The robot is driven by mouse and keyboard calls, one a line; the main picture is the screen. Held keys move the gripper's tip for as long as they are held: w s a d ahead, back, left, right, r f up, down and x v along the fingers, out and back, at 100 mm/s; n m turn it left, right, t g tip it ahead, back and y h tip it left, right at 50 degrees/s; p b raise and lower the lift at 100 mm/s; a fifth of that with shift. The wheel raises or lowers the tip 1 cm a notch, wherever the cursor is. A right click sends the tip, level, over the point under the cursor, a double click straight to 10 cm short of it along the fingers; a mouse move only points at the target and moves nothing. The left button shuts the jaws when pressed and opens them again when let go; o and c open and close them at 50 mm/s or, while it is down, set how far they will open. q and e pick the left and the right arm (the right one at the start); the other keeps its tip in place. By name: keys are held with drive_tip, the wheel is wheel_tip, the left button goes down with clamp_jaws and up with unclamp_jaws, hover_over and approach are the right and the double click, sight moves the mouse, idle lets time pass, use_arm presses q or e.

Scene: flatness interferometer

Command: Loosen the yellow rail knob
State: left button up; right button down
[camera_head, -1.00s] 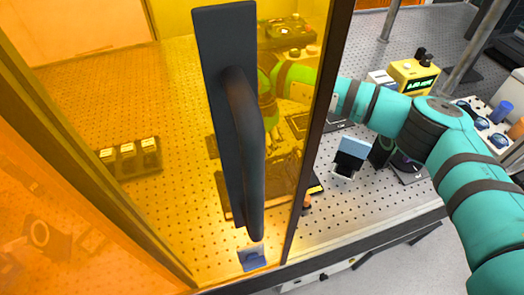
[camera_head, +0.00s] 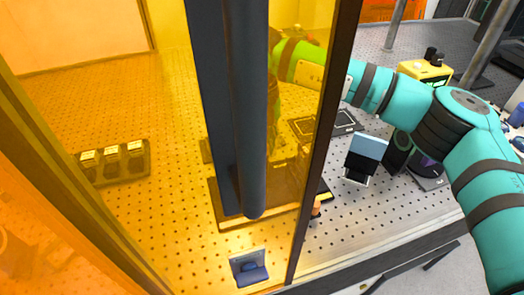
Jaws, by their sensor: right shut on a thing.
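My teal right arm comes in from the right and passes behind the amber panel, where it looks green. My right gripper (camera_head: 276,150) points down over a dark base plate (camera_head: 230,219). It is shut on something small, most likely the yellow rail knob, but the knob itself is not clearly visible. A small orange-brown knob (camera_head: 316,209) stands at the plate's right end, apart from the gripper. My left gripper is out of view.
A dark tray (camera_head: 144,165) stands on the perforated table at left. A light-blue-faced device (camera_head: 366,150) and a yellow instrument (camera_head: 424,72) stand right.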

drive_tip(key=shift+n+b, duration=0.75)
drive_tip(key=shift+n, duration=0.45)
drive_tip(key=shift+r, duration=0.1)
drive_tip(key=c, duration=1)
unclamp_jaws()
wheel_tip(320, 180, up, 12)
drive_tip(key=shift+f, duration=0.1)
